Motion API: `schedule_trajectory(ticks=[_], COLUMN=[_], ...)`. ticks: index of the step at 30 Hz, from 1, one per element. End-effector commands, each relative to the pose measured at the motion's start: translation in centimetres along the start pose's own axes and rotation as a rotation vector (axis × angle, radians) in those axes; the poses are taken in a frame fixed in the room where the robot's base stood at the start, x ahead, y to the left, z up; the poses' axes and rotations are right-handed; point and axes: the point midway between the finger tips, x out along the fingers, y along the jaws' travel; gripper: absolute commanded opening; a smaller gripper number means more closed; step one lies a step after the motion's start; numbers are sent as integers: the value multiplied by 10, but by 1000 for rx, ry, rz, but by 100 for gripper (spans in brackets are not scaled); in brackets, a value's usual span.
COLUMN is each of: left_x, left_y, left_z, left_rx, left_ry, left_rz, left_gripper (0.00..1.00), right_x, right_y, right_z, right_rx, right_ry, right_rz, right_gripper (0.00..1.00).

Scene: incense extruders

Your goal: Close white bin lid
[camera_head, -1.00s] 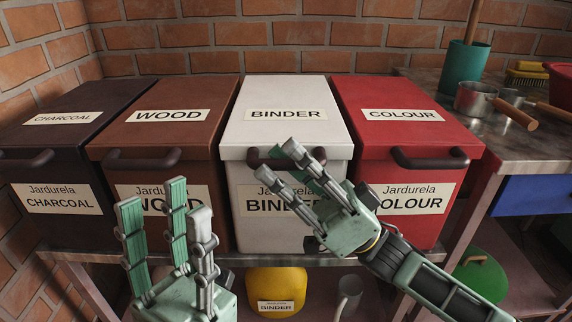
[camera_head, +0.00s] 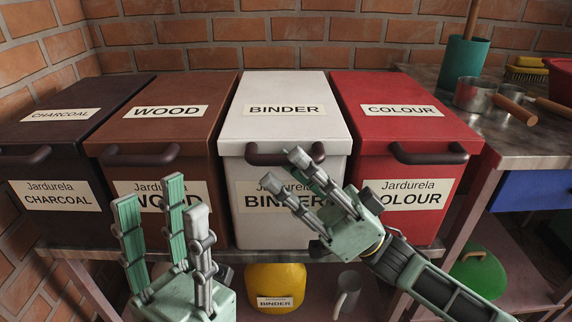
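The white bin (camera_head: 240,195), labelled BINDER, stands between the brown and red bins. Its lid (camera_head: 285,87) lies flat and closed on top, with a dark handle (camera_head: 262,157) on the front edge. My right gripper (camera_head: 283,168) is open, in front of the bin's front face just below the handle; its fingers cover part of the front label. Whether a finger touches the handle or bin cannot be told. My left gripper (camera_head: 160,195) is open and empty, fingers pointing up, in front of the brown WOOD bin.
The charcoal bin (camera_head: 60,115), brown bin (camera_head: 165,125) and red bin (camera_head: 400,125) have closed lids. Right of them, a metal table (camera_head: 500,150) holds pots and a teal holder (camera_head: 463,62). A yellow container (camera_head: 275,283) and a metal jug (camera_head: 347,290) are below the bins.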

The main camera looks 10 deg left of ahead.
Motion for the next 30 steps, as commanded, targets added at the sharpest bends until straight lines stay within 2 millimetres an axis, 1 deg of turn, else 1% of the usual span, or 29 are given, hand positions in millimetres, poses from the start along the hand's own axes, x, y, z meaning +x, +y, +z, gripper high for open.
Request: schedule_trajectory(ticks=[1,9,12,15,21,30], left_x=[0,0,0,0,0,0], left_y=[0,0,0,0,0,0], left_z=[0,0,0,0,0,0], left_rx=[0,0,0,-1,-1,-1], left_ry=[0,-1,-1,-1,-1,-1], left_rz=[0,0,0,0,0,0], left_gripper=[36,36,36,36,36,36], right_x=[-11,-69,-86,-99,-108,-108], right_y=[1,2,1,1,0,0], right_z=[0,1,1,1,1,1], right_rx=[0,0,-1,-1,-1,-1], right_ry=[-2,-3,-4,-4,-3,-3], right_rz=[6,9,8,8,5,5], right_gripper=[22,22,22,22,22,22])
